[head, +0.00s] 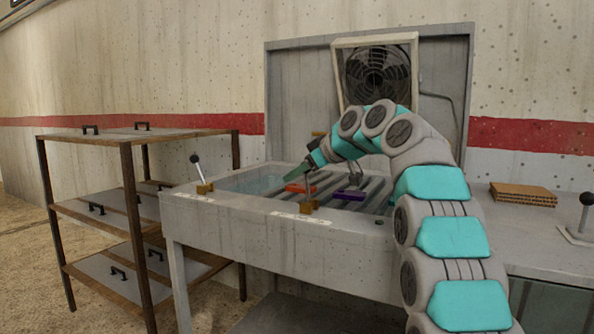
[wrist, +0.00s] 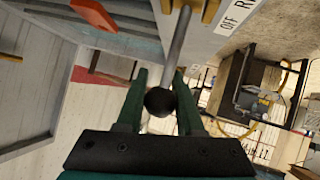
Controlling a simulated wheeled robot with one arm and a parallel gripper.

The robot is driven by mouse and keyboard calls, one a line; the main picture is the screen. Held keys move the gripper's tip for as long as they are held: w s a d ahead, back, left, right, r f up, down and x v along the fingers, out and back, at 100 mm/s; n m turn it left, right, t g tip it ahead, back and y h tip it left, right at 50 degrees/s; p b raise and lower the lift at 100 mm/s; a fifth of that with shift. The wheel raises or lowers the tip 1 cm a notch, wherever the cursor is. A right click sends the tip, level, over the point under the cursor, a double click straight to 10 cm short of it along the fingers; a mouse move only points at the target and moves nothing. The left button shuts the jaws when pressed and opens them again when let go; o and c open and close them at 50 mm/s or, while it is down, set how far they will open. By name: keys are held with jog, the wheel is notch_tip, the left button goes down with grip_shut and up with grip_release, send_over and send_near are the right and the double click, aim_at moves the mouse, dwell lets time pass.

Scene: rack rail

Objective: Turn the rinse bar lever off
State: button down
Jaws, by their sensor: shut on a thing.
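The lever in my grasp has a black ball knob (wrist: 160,102) on a thin grey rod (wrist: 179,38). The rod runs to a brass bracket (head: 308,206) on the front rim of the grey basin. In the wrist view the knob sits between the two green fingers of my gripper (wrist: 160,75), which is shut on the lever. A label (wrist: 236,18) beside the bracket reads "OFF" and an "R", with the rest cut off. In the head view my gripper (head: 297,174) is above the front rim and largely hides the knob. The lever's exact tilt is unclear.
Another lever (head: 197,172) with a black knob stands at the basin's left corner. A red block (head: 300,188) and a purple block (head: 348,195) lie on the basin's slats. A fan (head: 376,72) stands behind. A shelf rack (head: 88,139) is left; stacked cardboard (head: 522,194) is right.

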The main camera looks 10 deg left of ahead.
jog(key=shift+w+a+h+p, duration=0.1)
jog(key=shift+a+h+p, duration=0.2)
jog(key=shift+a+h, duration=0.1)
dwell(0.8)
jog(key=shift+w+a+f+g, duration=0.15)
jog(key=shift+a+f, duration=0.15)
jog(key=shift+f, duration=0.15)
jog(key=shift+w+a+f+g, duration=0.15)
jog(key=shift+a+f, duration=0.15)
jog(key=shift+f, duration=0.15)
dwell(0.6)
jog(key=shift+a+f, duration=0.2)
jog(key=shift+f, duration=0.05)
dwell(0.4)
jog(key=c, duration=0.9)
grip_release()
jog(key=shift+c, duration=0.2)
jog(key=o, duration=0.4)
jog(key=shift+r, duration=0.2)
jog(key=shift+r, duration=0.1)
